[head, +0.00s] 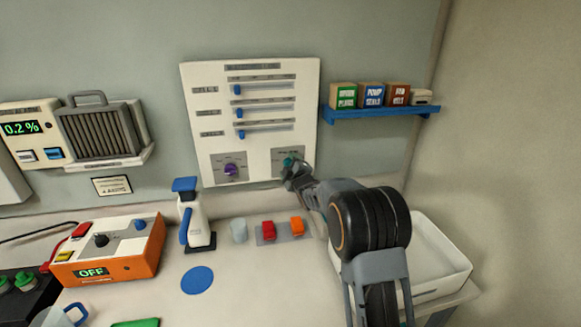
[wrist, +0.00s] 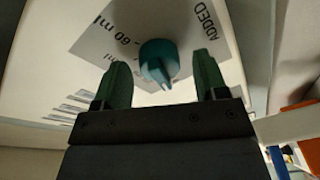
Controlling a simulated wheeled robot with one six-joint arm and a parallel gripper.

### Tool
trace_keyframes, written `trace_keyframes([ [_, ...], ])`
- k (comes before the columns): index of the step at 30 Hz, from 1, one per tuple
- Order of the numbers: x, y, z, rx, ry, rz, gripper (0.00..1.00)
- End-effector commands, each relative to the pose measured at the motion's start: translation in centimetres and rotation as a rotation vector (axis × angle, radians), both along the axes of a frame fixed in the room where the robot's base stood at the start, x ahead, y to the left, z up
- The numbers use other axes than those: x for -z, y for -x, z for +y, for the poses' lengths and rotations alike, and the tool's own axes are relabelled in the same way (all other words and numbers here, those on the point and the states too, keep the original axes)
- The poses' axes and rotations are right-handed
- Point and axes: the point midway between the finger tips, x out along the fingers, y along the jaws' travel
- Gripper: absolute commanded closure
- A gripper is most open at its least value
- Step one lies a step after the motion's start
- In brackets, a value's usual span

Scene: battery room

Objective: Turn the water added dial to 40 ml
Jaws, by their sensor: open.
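The water added dial (wrist: 158,62) is a teal knob with a pointed ridge, on a grey label plate (wrist: 105,38) on the white wall panel. In the wrist view "ADDED" and "60 ml" can be read on the plate; the other marks are hidden or cut off. My gripper (wrist: 164,75) is open, with one green finger on each side of the dial and a gap to it on both sides. In the head view the dial (head: 290,159) is at the panel's lower right, partly covered by my gripper (head: 292,172).
The panel (head: 251,70) also carries three blue sliders and a purple dial (head: 231,170) at lower left. A blue shelf (head: 380,112) with small boxes is to the right. A white spray bottle (head: 197,218), red and orange blocks and a white tray (head: 440,252) stand below.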

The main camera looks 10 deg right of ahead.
Motion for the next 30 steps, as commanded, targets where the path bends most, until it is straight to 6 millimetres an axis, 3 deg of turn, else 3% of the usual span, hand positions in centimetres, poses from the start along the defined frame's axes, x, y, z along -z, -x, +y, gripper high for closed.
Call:
trace_keyframes([
  [2, 0.01, 0.01, -0.01, 0.0, 0.0, 0.0, 0.36],
  [17, 0.01, 0.04, -0.02, 0.001, 0.0, 0.0, 0.83],
  [30, 0.59, 0.02, -0.04, 0.0, -0.136, -0.001, 0.83],
])
